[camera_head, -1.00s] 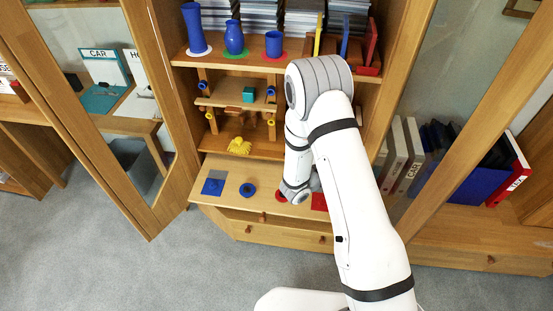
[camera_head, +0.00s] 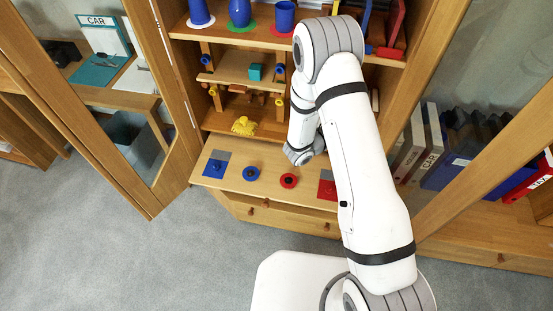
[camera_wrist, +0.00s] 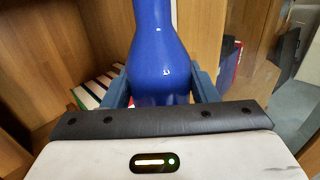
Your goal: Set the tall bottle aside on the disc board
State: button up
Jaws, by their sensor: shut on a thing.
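In the wrist view a glossy blue bottle (camera_wrist: 155,60) with a narrowing neck stands between the two fingers of my gripper (camera_wrist: 160,92), which is shut on it. The bottle's top and base are out of view. In the head view my arm hides both gripper and bottle. A light wooden pull-out board (camera_head: 270,193) at the front of the cabinet carries a blue disc (camera_head: 244,179) and a red disc (camera_head: 283,186), each with a dark centre, between a blue square (camera_head: 209,172) and a red square (camera_head: 326,193).
Blue vessels stand on white, green and red discs on the upper shelf (camera_head: 220,37). A middle shelf (camera_head: 235,77) holds a teal cube (camera_head: 255,71); a yellow thing (camera_head: 243,125) lies below. Open glass doors flank the cabinet. Grey floor (camera_head: 150,250) is clear at front left.

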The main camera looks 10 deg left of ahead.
jog(key=w+a+f+n+t+y+b, duration=0.2)
jog(key=w+a+f+b, duration=0.35)
jog(key=a+b, duration=0.5)
jog(key=w+a+f+n+t+y+b, duration=0.2)
jog(key=w+a+f+y+b, duration=0.15)
jog(key=a+f+b, duration=0.5)
jog(key=w+a+f+n+t+y+b, duration=0.15)
jog(key=a+n+y+b, duration=0.4)
jog(key=a+b, duration=1.7)
jog(key=shift+m+t+y, duration=0.3)
jog(key=shift+m+t, duration=0.05)
jog(key=shift+m, duration=0.1)
jog(key=f+b, duration=0.2)
jog(key=f, duration=0.3)
jog(key=f+b, duration=0.3)
jog(key=f, duration=0.3)
jog(key=d+f+b, duration=0.1)
jog(key=f+b, duration=0.1)
jog(key=f, duration=0.4)
jog(key=shift+f+b, duration=0.2)
jog(key=shift+b, duration=0.2)
jog(key=o, duration=1.1)
jog(key=shift+s+a+r, duration=0.1)
